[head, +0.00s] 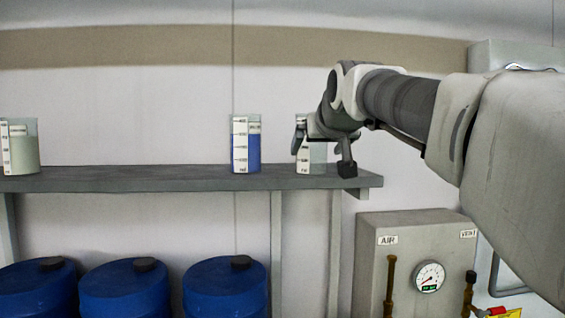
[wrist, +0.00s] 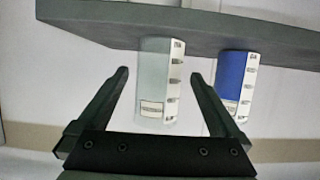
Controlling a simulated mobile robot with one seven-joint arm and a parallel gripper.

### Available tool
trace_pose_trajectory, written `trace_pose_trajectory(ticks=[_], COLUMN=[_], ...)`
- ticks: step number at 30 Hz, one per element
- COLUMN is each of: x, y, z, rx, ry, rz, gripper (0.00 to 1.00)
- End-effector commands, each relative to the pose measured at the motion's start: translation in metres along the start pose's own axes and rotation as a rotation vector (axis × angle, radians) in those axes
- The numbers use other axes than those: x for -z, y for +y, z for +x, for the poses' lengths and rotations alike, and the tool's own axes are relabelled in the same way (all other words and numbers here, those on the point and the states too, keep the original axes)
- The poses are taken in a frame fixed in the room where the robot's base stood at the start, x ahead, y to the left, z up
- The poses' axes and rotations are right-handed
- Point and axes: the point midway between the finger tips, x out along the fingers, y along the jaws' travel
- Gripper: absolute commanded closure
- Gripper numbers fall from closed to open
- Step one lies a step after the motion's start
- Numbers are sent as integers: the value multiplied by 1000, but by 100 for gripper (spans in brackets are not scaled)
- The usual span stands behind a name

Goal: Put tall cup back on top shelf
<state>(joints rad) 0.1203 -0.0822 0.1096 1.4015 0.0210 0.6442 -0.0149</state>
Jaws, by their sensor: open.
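A tall cup (head: 318,153), pale grey with a white marked scale strip, stands upright on the top shelf (head: 150,180) near its right end. My gripper (head: 322,154) is in front of it and partly hides it. In the wrist view, the picture is turned over and the same pale cup (wrist: 158,85) shows between the two open fingers (wrist: 158,75), with a gap on each side. Its base meets the shelf (wrist: 230,28). I cannot tell how deep the fingers reach around it. The gripper is open and holds nothing.
A blue-filled cup (head: 246,150) stands to the left on the shelf, close to the finger in the wrist view (wrist: 236,80). A pale green cup (head: 22,152) is at the far left. Blue drums (head: 125,290) stand below. A gauge box (head: 415,245) is at lower right.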

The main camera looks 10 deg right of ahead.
Motion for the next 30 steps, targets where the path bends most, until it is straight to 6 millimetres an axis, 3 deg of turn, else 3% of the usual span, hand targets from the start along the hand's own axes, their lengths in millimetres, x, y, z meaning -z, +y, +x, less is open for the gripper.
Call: trace_pose_trajectory(ticks=[3, 9, 17, 20, 23, 30], x=[-1, 0, -2, -15, -48, -177], y=[0, 0, 0, -1, -2, -2], z=[-25, -50, -56, -58, -63, -86], rx=[0, 1, 0, -1, -3, -7], ry=[5, 2, -4, -28, -85, -297], rz=[0, 0, 0, -1, -3, -4], gripper=[0, 0, 0, 0, 0, 0])
